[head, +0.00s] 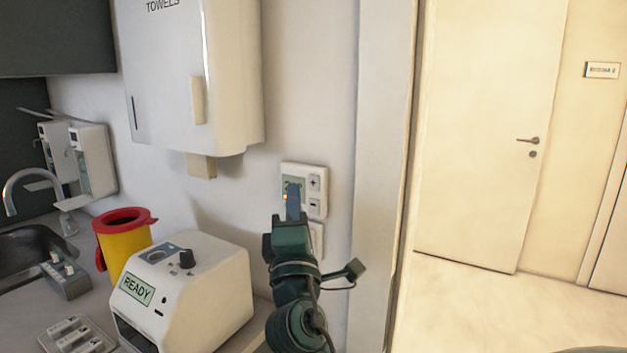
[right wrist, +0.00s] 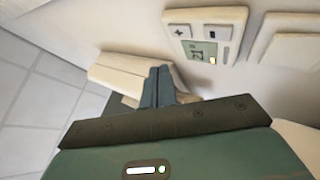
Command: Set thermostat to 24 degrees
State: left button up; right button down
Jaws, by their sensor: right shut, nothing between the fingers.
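The white thermostat (head: 322,196) is on the wall beside the door frame, with a plus button (head: 315,183) above a minus button (head: 314,204). My right gripper (head: 293,203) is shut and empty, and its fingers cover part of the display in the head view. The display's digits are too small to read surely. The shut fingers (right wrist: 160,85) point past it to the left and look apart from the buttons. My left gripper is out of view.
A white wall plate (head: 317,238) is just below the thermostat. A towel dispenser (head: 230,75) hangs at upper left. A white device reading READY (head: 205,290) and a yellow bin with a red lid (head: 125,245) stand on the counter. The doorway at right is open floor.

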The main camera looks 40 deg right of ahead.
jog(key=shift+w+d, duration=0.35)
jog(key=shift+d, duration=0.45)
jog(key=shift+w+d, duration=0.3)
jog(key=shift+d, duration=0.45)
jog(key=shift+d, duration=0.15)
dwell(0.8)
jog(key=shift+w+d, duration=0.2)
jog(key=shift+d, duration=0.05)
jog(key=shift+w+d, duration=0.1)
jog(key=shift+d, duration=0.15)
dwell(0.6)
dwell(0.3)
jog(key=shift+s+a, duration=0.3)
jog(key=shift+a, duration=0.35)
jog(key=shift+s+a+b, duration=0.15)
jog(key=shift+s+a, duration=0.15)
jog(key=shift+a, duration=0.45)
jog(key=shift+s+a+b, duration=0.15)
jog(key=shift+s+a, duration=0.2)
jog(key=shift+a, duration=0.45)
jog(key=shift+s+a+b, duration=0.15)
jog(key=shift+s+a, duration=0.15)
jog(key=shift+a, duration=0.45)
